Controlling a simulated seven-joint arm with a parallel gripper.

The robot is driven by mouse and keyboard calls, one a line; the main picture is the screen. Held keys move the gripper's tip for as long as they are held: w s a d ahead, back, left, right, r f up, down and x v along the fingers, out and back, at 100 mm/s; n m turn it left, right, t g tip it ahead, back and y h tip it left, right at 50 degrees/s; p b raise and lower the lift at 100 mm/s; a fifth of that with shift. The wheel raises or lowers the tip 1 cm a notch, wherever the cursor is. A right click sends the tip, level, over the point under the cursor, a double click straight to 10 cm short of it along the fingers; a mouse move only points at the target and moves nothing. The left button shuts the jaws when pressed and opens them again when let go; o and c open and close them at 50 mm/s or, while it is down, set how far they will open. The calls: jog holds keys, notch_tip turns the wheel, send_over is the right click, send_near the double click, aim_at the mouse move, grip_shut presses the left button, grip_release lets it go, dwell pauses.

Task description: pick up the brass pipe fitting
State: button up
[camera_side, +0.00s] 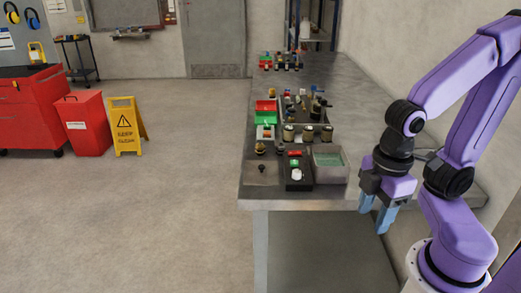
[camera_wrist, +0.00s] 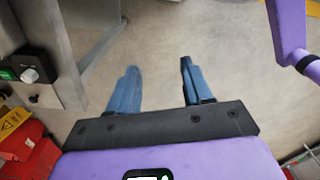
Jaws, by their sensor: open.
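My gripper (camera_side: 376,208) hangs off the near right end of the workbench, with its two blue fingers pointing down. In the wrist view my gripper (camera_wrist: 158,66) has its fingers wide apart, with only bare floor between them. A small brass-coloured piece (camera_side: 260,148) stands near the left edge of the bench, well left of my gripper. It may be the brass pipe fitting, but it is too small to be sure. No brass piece can be made out in the wrist view.
The grey workbench (camera_side: 256,190) carries a grey bin (camera_side: 329,175) with greenish contents, a black control box (camera_side: 297,184), a green tray (camera_side: 265,119) and several small parts. A yellow floor sign (camera_side: 123,127) and red cabinet stand far left.

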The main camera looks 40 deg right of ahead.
jog(key=shift+o, duration=0.3)
jog(key=shift+o, duration=0.9)
jog(key=n+t+h, duration=0.7)
jog(key=n+h, duration=0.4)
jog(key=h, duration=0.1)
send_near(259, 148)
jog(key=v, duration=0.5)
jog(key=shift+a, duration=0.4)
jog(key=shift+w+d+f, duration=0.1)
jog(key=shift+w+d, duration=0.05)
jog(key=shift+w, duration=0.05)
jog(key=x, duration=1.1)
jog(key=shift+s+d, duration=0.1)
jog(key=shift+s, duration=0.05)
jog(key=shift+x, duration=3.1)
jog(key=shift+s+d, duration=0.1)
jog(key=shift+d, duration=0.05)
